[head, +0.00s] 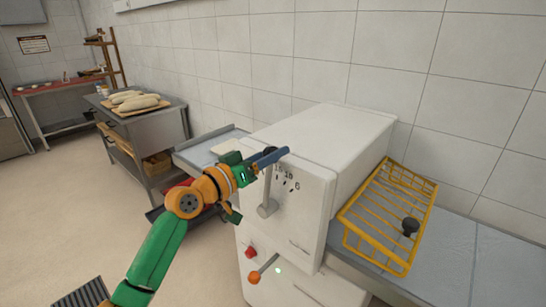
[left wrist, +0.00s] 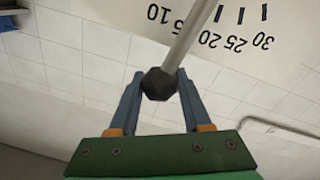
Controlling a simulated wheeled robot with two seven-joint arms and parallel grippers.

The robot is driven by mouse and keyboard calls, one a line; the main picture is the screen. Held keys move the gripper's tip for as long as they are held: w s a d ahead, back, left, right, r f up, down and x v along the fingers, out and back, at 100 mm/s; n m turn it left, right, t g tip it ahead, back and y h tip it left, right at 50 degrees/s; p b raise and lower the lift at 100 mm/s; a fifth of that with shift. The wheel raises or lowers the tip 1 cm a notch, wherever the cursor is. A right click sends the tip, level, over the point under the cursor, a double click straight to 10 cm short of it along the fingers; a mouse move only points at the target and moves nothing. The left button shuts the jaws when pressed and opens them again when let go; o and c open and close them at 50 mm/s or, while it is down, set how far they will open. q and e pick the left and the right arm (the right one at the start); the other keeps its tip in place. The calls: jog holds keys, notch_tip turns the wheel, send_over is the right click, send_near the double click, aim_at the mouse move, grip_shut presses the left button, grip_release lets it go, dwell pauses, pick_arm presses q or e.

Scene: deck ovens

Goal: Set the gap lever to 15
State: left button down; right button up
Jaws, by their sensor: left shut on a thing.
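The gap lever (head: 268,190) is a grey rod rising almost upright from a round hub on the white machine's front. In the left wrist view its black knob (left wrist: 159,84) sits between the two blue fingers of my left gripper (left wrist: 160,82), which is shut on it. In the head view this gripper (head: 271,157) hides most of the knob. The printed scale (left wrist: 230,42) shows upside down in the wrist view, with 10, 20, 25 and 30 readable. The rod (left wrist: 192,36) passes right beside the 15, between it and the 20. My right gripper is out of view.
Below the lever are a red button (head: 250,252) and a lever with an orange knob (head: 254,278). A yellow wire guard (head: 385,258) stands over the right-hand table. A steel table (head: 160,122) with loaves is at the back left. The floor at left is clear.

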pick_arm(q)
jog(key=shift+c, duration=1.7)
grip_release()
jog(key=shift+w, duration=0.1)
